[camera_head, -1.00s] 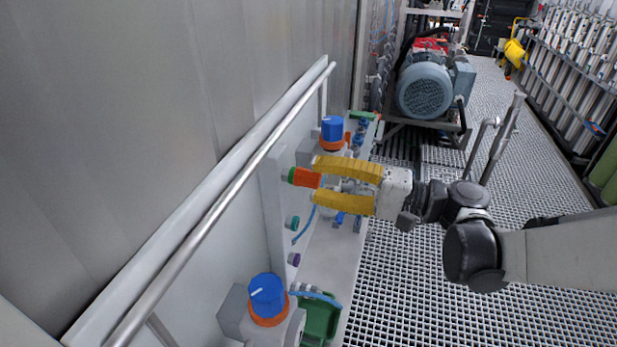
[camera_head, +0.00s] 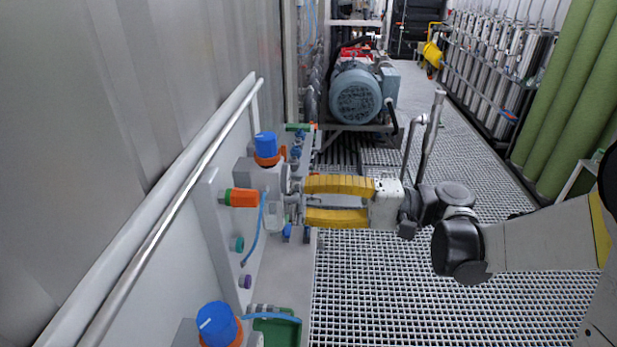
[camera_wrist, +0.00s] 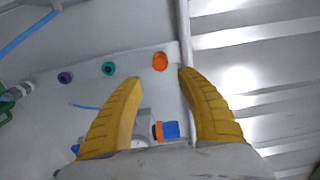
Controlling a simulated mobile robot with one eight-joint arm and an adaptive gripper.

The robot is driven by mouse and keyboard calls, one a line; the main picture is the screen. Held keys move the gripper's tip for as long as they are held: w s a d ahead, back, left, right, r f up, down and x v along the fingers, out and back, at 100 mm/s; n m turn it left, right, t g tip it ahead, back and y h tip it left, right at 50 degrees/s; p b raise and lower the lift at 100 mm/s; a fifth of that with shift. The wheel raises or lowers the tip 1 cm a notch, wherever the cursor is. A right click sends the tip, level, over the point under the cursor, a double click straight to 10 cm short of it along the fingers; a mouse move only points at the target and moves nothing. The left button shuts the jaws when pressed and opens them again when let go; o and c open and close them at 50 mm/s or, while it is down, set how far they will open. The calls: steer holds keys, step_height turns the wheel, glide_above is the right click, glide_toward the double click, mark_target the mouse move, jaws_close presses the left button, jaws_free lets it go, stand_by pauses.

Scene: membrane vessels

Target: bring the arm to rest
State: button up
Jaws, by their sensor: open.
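My gripper (camera_head: 306,201) is open, with two yellow ribbed fingers apart and nothing between them. In the head view its fingers point left toward the grey panel, in front of a valve with a blue knob (camera_head: 265,145) and orange ring. An orange plug with a green end (camera_head: 240,197) sits on the panel, left of the fingertips and apart from them. In the wrist view the orange plug (camera_wrist: 160,62) shows beyond the gap between the fingertips (camera_wrist: 160,80), and the blue knob (camera_wrist: 171,130) shows lower between the fingers. My arm reaches in from the right.
A second blue knob (camera_head: 217,322) and a green tray (camera_head: 277,332) are at the lower left. A teal plug (camera_head: 237,244) and a purple plug (camera_head: 245,281) are on the panel. A rail (camera_head: 165,215) runs along the wall. A motor (camera_head: 357,95) stands behind; grating floor (camera_head: 400,290) is open at right.

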steer(key=s+d+f+m+t+h+b, duration=0.1)
steer(key=s+d+f+h+b, duration=0.1)
steer(key=s+f+h, duration=0.3)
steer(key=d+f+t+h+b, duration=0.1)
steer(key=f+t+h+b, duration=0.2)
steer(key=f, duration=0.4)
steer(key=s+d+f+n+t+h+b, duration=0.1)
steer(key=s+d+f+h, duration=0.2)
steer(key=d+h, duration=0.2)
steer(key=s+d+f+t+h+b, duration=0.1)
steer(key=d+h, duration=0.4)
steer(key=d, duration=0.5)
steer(key=shift+s+d+f+n+b, duration=0.25)
steer(key=shift+s+f+n+b, duration=0.15)
steer(key=shift+s+f+b, duration=0.45)
steer(key=shift+s+f, duration=0.1)
steer(key=shift+f, duration=0.05)
